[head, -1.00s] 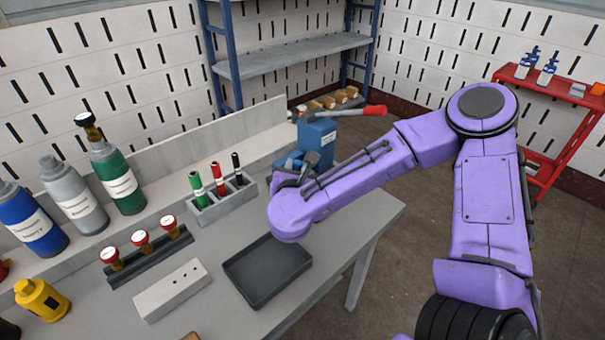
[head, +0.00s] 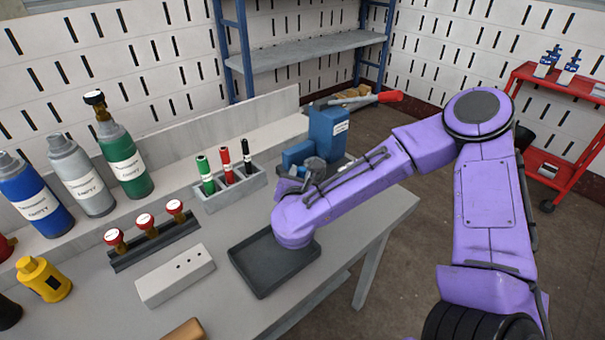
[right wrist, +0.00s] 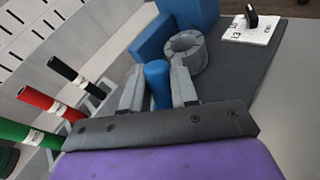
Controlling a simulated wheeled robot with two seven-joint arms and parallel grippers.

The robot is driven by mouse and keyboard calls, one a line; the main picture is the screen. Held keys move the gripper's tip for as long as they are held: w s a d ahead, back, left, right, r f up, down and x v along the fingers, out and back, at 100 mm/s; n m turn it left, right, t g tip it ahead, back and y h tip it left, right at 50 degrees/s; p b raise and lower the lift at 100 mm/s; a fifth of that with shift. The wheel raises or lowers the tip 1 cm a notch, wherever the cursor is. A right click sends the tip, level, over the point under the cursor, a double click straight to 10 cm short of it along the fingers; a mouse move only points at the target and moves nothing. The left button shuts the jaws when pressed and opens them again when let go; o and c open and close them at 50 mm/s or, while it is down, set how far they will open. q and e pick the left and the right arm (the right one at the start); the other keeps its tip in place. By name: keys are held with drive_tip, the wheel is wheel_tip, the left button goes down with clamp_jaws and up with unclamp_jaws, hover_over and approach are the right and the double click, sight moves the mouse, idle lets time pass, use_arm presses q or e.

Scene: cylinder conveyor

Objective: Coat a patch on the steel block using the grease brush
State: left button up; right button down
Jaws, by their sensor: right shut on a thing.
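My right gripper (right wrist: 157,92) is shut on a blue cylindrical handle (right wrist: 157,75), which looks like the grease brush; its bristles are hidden. In the head view the right gripper (head: 291,178) is mostly hidden behind my purple wrist, over the bench's right part. A grey round pot with an open top (right wrist: 186,52) stands just beyond the handle; it also shows in the head view (head: 315,168). A pale grey block with small holes (head: 160,284), which may be the steel block, lies on the bench left of a dark shallow tray (head: 265,276). My left gripper is not in view.
A blue machine with a red lever (head: 327,125) stands at the bench's back right. A grey holder (head: 215,200) carries green, red and black markers. Red-capped valves (head: 145,221) sit in a dark rack. Labelled bottles (head: 125,160) stand at the back left.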

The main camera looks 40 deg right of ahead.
drive_tip(key=shift+f+b, duration=0.65)
drive_tip(key=shift+b, duration=0.15)
idle(1.8)
drive_tip(key=shift+r+p, duration=2.4)
drive_tip(key=shift+r, duration=1.2)
drive_tip(key=shift+w+a, duration=0.1)
